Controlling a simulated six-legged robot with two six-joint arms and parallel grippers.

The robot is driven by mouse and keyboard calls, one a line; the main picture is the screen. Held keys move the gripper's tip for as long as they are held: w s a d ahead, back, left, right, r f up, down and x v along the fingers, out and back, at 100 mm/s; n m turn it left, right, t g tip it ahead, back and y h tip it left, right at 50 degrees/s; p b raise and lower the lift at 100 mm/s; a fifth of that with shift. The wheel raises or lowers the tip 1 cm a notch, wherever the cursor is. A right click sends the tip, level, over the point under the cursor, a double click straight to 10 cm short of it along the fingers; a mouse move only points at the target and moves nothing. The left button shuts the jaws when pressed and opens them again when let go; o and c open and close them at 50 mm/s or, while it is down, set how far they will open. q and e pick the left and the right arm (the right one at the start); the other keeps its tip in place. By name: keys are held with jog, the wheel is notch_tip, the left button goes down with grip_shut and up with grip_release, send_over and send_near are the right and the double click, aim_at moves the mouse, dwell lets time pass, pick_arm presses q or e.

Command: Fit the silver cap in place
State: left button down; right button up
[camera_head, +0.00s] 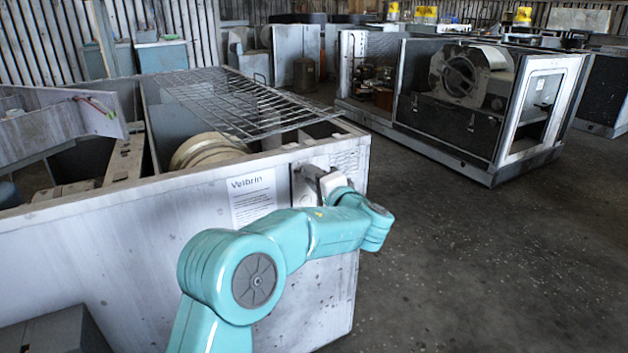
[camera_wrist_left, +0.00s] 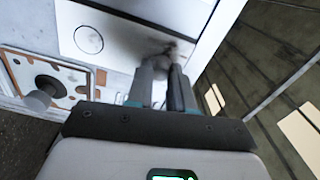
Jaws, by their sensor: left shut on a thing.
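The blower housing (camera_head: 120,260) is a large worn grey-white metal box. My left gripper (camera_head: 322,182) is against its front face near the top right corner, partly hidden by my own wrist. In the left wrist view my left gripper (camera_wrist_left: 162,84) is shut on a small grey piece, which looks like the silver cap (camera_wrist_left: 158,92) and is mostly hidden between the fingers. Ahead of the fingertips is a pale panel with a dark smudge. A round ring mark (camera_wrist_left: 88,39) shows on the panel to the left. My right gripper is not in view.
A wire grille (camera_head: 240,100) lies over the open top of the housing. A paper label (camera_head: 252,197) is on its front, left of my gripper. A rusty-edged recess with a grey stub (camera_wrist_left: 40,97) shows in the wrist view. The floor at right is clear.

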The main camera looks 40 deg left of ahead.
pick_arm(q)
jog(key=shift+a, duration=0.1)
jog(key=shift+c, duration=2.2)
grip_release()
jog(key=shift+w+f, duration=0.1)
jog(key=b+v, duration=0.3)
jog(key=v, duration=0.5)
jog(key=shift+b, duration=0.35)
